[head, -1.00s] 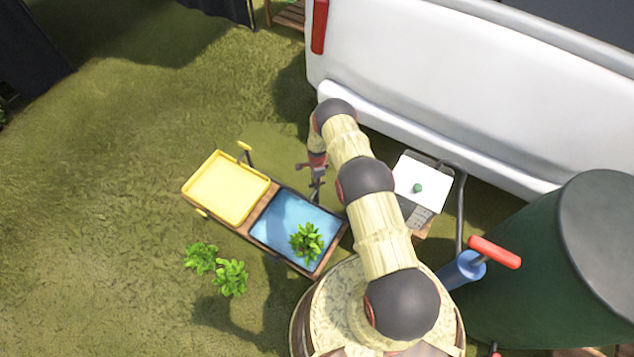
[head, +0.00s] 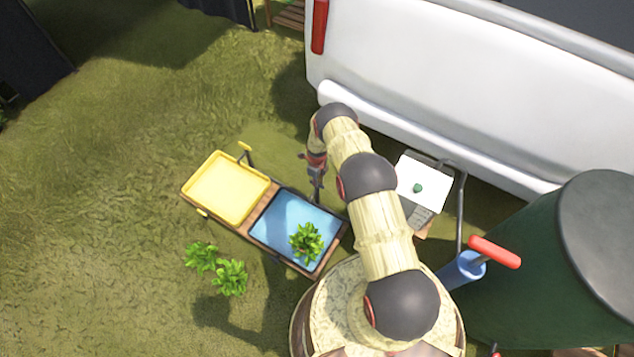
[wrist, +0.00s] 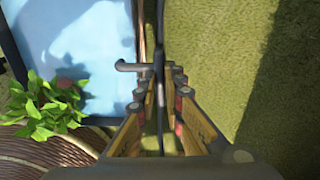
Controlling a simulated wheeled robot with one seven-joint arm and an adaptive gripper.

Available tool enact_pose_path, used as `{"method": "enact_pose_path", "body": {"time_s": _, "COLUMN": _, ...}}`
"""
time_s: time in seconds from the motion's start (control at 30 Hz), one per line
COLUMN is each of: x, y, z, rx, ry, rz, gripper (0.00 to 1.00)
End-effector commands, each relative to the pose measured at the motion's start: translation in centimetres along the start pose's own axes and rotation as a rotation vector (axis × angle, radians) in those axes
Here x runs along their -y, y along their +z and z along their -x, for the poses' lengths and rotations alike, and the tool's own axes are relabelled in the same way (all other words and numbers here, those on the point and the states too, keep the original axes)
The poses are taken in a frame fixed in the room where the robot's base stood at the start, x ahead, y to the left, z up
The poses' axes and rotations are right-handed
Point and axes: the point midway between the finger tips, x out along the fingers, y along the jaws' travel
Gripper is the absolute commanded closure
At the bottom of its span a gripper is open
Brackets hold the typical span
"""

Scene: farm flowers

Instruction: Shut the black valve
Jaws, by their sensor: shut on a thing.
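The black valve (wrist: 158,45) shows in the wrist view as a thin dark bar with a short arm sticking out to the left, beside the edge of the blue tray (wrist: 75,40). My gripper (wrist: 154,98) has a finger on each side of the bar and is shut on it. In the head view, my gripper (head: 317,178) points down at the far edge of the blue tray (head: 282,218). There the valve is small and mostly hidden by the fingers, so its exact turn cannot be told.
A yellow tray (head: 222,192) with a yellow-topped handle (head: 245,147) is left of the blue tray. A leafy plant (head: 306,242) shows over the blue tray. A white box (head: 420,180) stands right of my arm, and a white vehicle (head: 450,90) is behind.

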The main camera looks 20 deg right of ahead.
Motion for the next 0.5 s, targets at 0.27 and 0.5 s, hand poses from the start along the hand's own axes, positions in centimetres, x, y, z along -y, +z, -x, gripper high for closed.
{"method": "enact_pose_path", "body": {"time_s": 0.27, "x": 0.01, "y": -0.07, "z": -0.03, "rx": -0.001, "ry": 0.0, "rz": -0.049, "gripper": 1.0}}
{"method": "enact_pose_path", "body": {"time_s": 0.5, "x": -0.01, "y": -0.07, "z": -0.03, "rx": -0.001, "ry": 0.001, "rz": -0.054, "gripper": 1.0}}
